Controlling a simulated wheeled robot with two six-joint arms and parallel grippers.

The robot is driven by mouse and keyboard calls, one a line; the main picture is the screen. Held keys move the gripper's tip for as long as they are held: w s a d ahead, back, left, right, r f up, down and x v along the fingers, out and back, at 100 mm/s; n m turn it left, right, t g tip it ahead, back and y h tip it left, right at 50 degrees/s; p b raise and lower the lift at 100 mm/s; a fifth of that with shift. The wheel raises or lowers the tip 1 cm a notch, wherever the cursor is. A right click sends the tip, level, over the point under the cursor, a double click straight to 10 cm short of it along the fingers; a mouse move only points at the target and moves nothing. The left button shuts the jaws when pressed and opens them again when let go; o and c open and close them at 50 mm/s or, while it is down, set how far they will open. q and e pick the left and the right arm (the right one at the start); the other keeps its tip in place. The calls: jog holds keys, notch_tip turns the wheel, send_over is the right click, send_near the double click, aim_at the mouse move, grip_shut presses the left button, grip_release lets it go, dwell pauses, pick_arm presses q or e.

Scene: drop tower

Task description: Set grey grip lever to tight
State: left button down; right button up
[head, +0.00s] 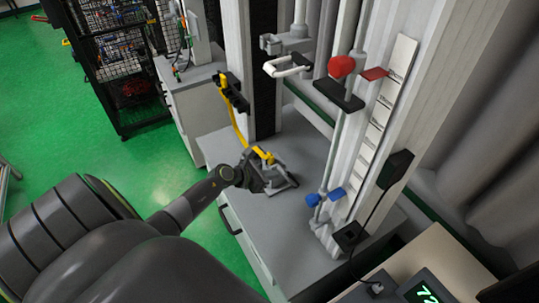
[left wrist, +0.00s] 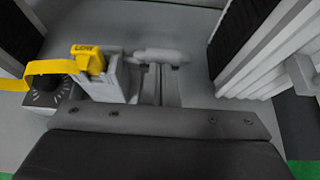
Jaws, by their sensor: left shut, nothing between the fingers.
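My left gripper (head: 262,180) is shut with nothing held. In the head view it reaches in from the left to a small grey device (head: 280,187) on the grey bench top, and it hides part of that device. A yellow piece (head: 262,154) sits on top of the device. In the left wrist view, a light grey rounded bar (left wrist: 160,56) lies straight ahead of my gripper, likely the grip lever. The yellow piece (left wrist: 90,58) stands left of it on a grey block. I cannot tell whether my fingers touch the bar, nor the lever's setting. My right gripper is not in view.
A tall rail with a red knob (head: 341,66) and blue clamp (head: 338,195) stands to the right. A numeric display (head: 422,292) is at bottom right. The bench front is clear.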

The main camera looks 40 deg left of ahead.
aim_at(280, 171)
pick_arm(q)
jog(key=w+r, duration=0.1)
jog(key=w+d+r+p, duration=0.1)
jog(key=w, duration=0.1)
jog(key=shift+w+d+r, duration=0.1)
jog(key=shift+r, duration=0.15)
jog(key=shift+w+d+r, duration=0.25)
jog(key=shift+w+d, duration=0.05)
jog(key=shift+w, duration=0.3)
jog(key=shift+w+r, duration=0.2)
jog(key=shift+r, duration=0.05)
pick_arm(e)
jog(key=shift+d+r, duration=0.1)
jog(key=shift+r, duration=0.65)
pick_arm(q)
jog(key=shift+w+d+r, duration=0.1)
jog(key=shift+r, duration=0.05)
jog(key=shift+d, duration=0.1)
